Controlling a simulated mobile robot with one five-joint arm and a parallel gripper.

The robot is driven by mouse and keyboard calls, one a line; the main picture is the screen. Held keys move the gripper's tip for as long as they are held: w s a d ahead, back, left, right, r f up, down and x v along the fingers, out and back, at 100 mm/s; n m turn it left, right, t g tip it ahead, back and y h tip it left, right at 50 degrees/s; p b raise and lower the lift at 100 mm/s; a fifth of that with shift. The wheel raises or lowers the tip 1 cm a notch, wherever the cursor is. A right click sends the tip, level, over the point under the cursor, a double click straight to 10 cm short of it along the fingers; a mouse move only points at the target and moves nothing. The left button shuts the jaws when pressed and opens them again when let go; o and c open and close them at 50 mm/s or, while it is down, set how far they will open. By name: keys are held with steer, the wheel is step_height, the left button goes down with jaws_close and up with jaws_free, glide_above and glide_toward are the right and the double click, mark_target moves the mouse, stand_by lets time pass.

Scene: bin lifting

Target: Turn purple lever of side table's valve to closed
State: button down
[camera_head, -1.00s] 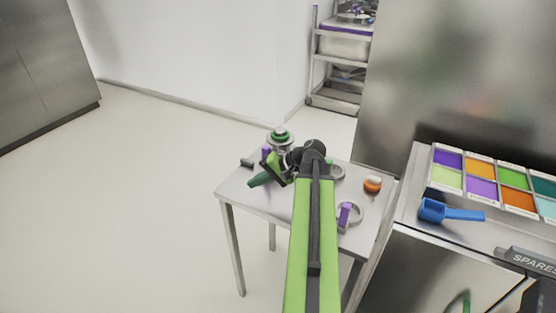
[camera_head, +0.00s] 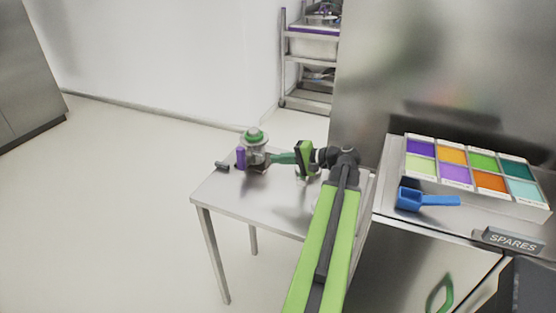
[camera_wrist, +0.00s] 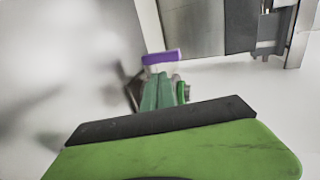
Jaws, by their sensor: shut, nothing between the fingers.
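The valve (camera_head: 256,153) stands at the far left corner of the side table (camera_head: 225,191), with a green cap (camera_head: 254,135) on top. Its purple lever (camera_head: 240,158) shows as a short upright piece on the valve's left side. My gripper (camera_head: 272,158) is shut and empty, its dark green fingers pointing left at the valve from the right. Whether the tips touch it I cannot tell. In the wrist view the purple lever (camera_wrist: 162,57) lies across, just beyond my shut fingers (camera_wrist: 158,92), which hide most of the valve.
A grey stub (camera_head: 222,166) lies left of the valve. My arm covers the table's right part. The floor left of the table is clear.

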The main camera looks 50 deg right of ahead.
mark_target(244, 156)
steer(key=x, duration=0.3)
steer(key=b+x, duration=0.1)
steer(key=x, duration=0.2)
steer(key=r+x, duration=0.1)
steer(key=x, duration=0.3)
steer(key=shift+w, duration=0.25)
